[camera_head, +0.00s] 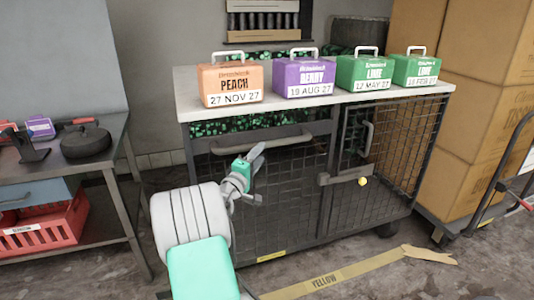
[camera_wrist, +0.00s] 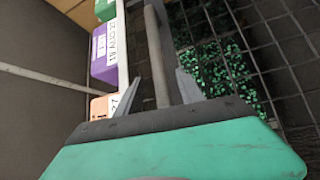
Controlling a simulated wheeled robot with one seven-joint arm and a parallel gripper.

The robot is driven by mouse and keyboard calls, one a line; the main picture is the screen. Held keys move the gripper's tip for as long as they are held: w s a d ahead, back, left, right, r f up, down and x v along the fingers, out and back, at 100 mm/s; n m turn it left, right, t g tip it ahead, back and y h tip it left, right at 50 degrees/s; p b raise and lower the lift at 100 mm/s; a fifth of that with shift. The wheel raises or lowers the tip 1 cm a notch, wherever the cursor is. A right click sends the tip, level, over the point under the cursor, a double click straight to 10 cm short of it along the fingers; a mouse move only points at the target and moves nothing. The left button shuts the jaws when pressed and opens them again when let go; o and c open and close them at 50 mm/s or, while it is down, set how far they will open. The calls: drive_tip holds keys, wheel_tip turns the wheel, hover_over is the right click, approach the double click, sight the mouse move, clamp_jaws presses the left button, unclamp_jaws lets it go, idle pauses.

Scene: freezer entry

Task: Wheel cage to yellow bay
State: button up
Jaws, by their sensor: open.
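The wheeled mesh cage (camera_head: 262,195) stands against the wall with a pale top and a horizontal grey handle bar (camera_head: 262,143) on its front. My gripper (camera_head: 253,157) is at the cage front, just below the bar in the picture. In the wrist view, its open fingers (camera_wrist: 160,75) lie either side of the bar (camera_wrist: 155,50); I cannot tell whether they touch it.
Peach (camera_head: 230,85), berry (camera_head: 303,78) and lime (camera_head: 365,74) boxes stand on the cage top. A steel table (camera_head: 110,150) with a black pan (camera_head: 86,140) is at left. Stacked cartons (camera_head: 480,110) and a trolley frame (camera_head: 505,160) stand close at right.

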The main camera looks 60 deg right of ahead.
sight(267, 145)
drive_tip(key=d, duration=0.4)
drive_tip(key=d+r, duration=0.1)
drive_tip(key=d, duration=0.1)
drive_tip(key=shift+d, duration=0.25)
drive_tip(key=shift+c, duration=0.3)
clamp_jaws()
idle(0.7)
